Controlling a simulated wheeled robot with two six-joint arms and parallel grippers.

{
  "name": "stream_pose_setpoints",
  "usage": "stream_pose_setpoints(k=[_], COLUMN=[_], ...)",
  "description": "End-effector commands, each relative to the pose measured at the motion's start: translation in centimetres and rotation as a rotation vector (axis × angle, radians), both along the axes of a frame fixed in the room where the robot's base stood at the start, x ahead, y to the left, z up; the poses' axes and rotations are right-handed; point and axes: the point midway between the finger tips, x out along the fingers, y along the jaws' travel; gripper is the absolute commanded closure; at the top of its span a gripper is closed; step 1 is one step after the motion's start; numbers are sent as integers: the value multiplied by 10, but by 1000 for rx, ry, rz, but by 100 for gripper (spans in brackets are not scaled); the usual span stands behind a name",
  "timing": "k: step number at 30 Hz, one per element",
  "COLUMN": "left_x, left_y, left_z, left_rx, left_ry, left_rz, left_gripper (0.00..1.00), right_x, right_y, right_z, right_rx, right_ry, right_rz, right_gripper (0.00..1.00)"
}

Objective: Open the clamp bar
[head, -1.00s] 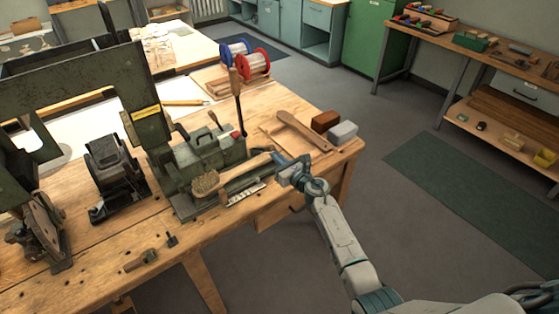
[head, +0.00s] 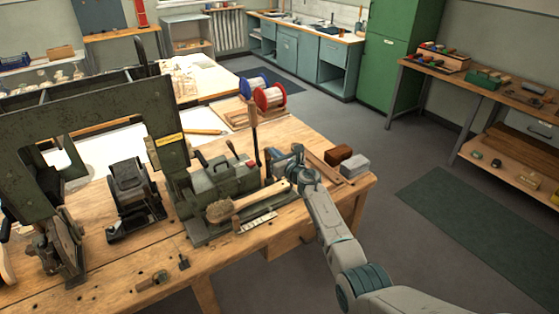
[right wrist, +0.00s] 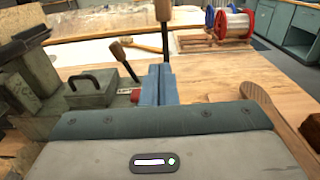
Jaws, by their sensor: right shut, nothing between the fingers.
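The green clamping machine (head: 215,182) stands on the workbench. A tall lever with a wooden handle (head: 252,112) rises upright at its right end; it also shows in the right wrist view (right wrist: 165,30). I cannot tell which part is the clamp bar. My right gripper (head: 271,158) is just right of the tall lever. In the right wrist view its blue fingers (right wrist: 158,84) are shut together and empty, overlapping the lever's lower part; contact is unclear. My left gripper is not in view.
A shorter lever (right wrist: 121,55) and a black-handled box (right wrist: 92,87) are beside the fingers. Red and blue spools (head: 269,97) stand behind. Brown and grey blocks (head: 354,166) sit at the bench's right end. A tall green frame (head: 160,130) rises at left.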

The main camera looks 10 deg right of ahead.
Motion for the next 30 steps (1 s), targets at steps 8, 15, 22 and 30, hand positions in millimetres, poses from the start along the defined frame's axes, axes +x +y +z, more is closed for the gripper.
stream_pose_setpoints(k=[8,15,22,30], left_x=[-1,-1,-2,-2], left_y=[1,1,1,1], left_z=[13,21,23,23], left_rx=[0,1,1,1], left_ry=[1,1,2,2], left_rz=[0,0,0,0], left_gripper=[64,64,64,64], right_x=[15,24,27,28], right_y=[5,9,10,10], right_z=[8,8,7,6], right_rx=[-17,-37,-47,-47], right_ry=[38,98,126,130], right_rz=[0,0,0,0], right_gripper=[100,100,100,100])
